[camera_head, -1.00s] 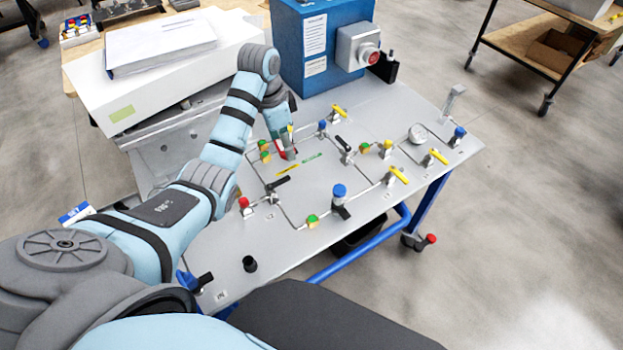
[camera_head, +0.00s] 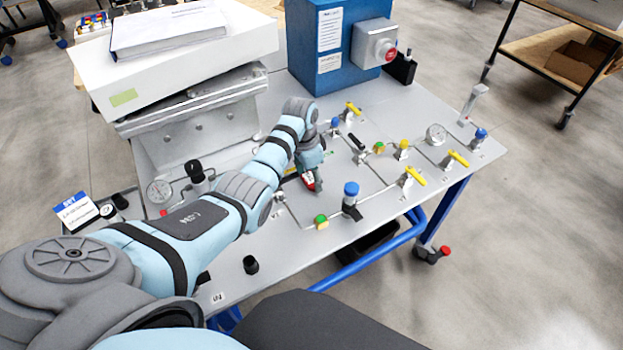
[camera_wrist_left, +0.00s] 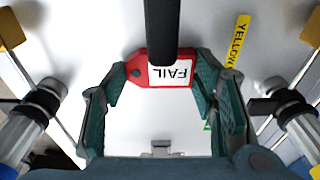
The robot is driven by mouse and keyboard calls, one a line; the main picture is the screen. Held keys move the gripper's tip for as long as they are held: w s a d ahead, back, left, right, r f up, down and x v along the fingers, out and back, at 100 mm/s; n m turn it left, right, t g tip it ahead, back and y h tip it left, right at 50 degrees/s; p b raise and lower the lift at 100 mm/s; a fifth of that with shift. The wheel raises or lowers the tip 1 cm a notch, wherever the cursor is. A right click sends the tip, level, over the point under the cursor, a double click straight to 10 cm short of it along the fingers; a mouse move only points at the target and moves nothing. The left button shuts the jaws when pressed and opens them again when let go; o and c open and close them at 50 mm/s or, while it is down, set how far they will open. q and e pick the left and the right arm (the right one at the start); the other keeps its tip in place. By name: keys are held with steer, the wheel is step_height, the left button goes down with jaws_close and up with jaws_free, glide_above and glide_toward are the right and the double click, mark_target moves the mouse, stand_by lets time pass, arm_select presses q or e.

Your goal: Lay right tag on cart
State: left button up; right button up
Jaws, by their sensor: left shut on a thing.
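My left gripper (camera_head: 311,184) is low over the grey panel top of the cart (camera_head: 285,242), left of a blue-capped valve (camera_head: 351,189). It is shut on a red tag (camera_head: 308,180). In the left wrist view the tag (camera_wrist_left: 178,73) lies between the green-padded fingers (camera_wrist_left: 160,85), and its white label reads FAIL. A black bar (camera_wrist_left: 160,25) crosses in front of part of the tag. I cannot tell whether the tag touches the panel. My right gripper is out of view.
Valves with yellow handles (camera_head: 414,176), thin tubing and a gauge (camera_head: 436,134) stand on the panel. A yellow strip (camera_wrist_left: 238,40) reading YELLOW lies near the tag. A blue box (camera_head: 330,50) stands behind.

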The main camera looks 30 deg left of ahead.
mark_target(307, 182)
arm_select(q)
steer(key=o, duration=0.9)
steer(key=shift+f, duration=0.1)
steer(key=shift+o, duration=0.2)
steer(key=shift+r, duration=0.4)
step_height(307, 182, up, 11)
steer(key=s+p, duration=0.1)
steer(key=p, duration=0.2)
steer(key=shift+a+r, duration=0.2)
steer(key=shift+a, duration=0.15)
steer(key=shift+s, duration=0.1)
